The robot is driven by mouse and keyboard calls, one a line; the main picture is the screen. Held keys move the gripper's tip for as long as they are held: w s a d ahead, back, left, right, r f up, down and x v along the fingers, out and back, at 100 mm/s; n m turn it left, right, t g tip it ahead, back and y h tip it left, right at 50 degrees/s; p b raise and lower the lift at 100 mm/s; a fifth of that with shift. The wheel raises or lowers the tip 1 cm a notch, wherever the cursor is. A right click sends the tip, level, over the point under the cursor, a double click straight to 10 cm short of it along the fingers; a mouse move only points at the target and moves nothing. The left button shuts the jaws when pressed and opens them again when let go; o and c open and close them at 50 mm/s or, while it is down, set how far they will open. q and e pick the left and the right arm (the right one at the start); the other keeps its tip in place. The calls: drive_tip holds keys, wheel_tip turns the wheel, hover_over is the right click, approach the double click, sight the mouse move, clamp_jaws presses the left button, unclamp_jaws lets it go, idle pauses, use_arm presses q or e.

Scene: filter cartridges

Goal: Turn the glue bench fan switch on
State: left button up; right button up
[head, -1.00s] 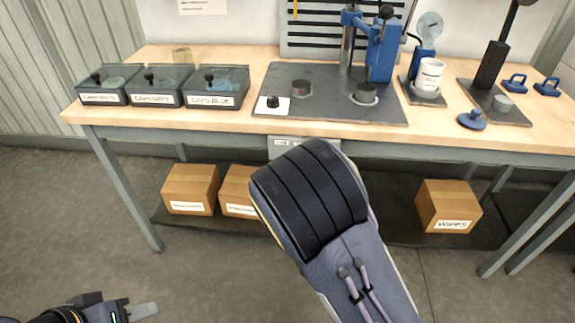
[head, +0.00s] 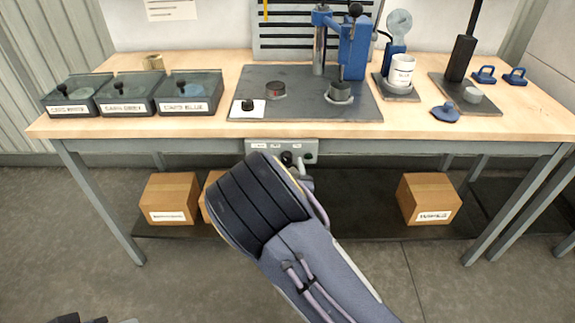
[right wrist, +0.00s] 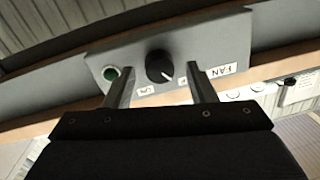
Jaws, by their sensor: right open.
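The fan switch is a black round knob (right wrist: 160,66) on a grey control box (right wrist: 100,66) under the bench's front edge. In the right wrist view its white pointer mark slants to the lower right. The box also shows in the head view (head: 262,150), partly behind my right arm. My right gripper (right wrist: 162,88) is open, its fingers on either side of the knob in that picture; contact cannot be told. Only a sliver of my left gripper (head: 78,320) shows at the bottom left.
The wooden bench top (head: 200,128) carries lidded bins (head: 190,97) at left, a blue press (head: 353,50) on a dark mat, and a white cup (head: 402,70). Cardboard boxes (head: 430,198) sit on the lower shelf. A bench leg (head: 105,205) stands at left.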

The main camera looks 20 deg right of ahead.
drive_tip(key=c, duration=1)
drive_tip(key=shift+f+m+b, duration=0.2)
drive_tip(key=shift+m+b, duration=0.2)
drive_tip(key=shift+b, duration=0.4)
drive_tip(key=m+b, duration=0.5)
drive_tip(key=b, duration=0.3)
drive_tip(key=m+b, duration=0.6)
drive_tip(key=b, duration=0.2)
drive_tip(key=shift+d+f+t+h, duration=0.1)
drive_tip(key=shift+f+t+h, duration=0.1)
drive_tip(key=shift+t+h, duration=0.15)
drive_tip(key=shift+r+m+b, duration=0.2)
drive_tip(key=shift+m+b, duration=1.15)
drive_tip(key=shift+m, duration=0.05)
drive_tip(key=o, duration=1)
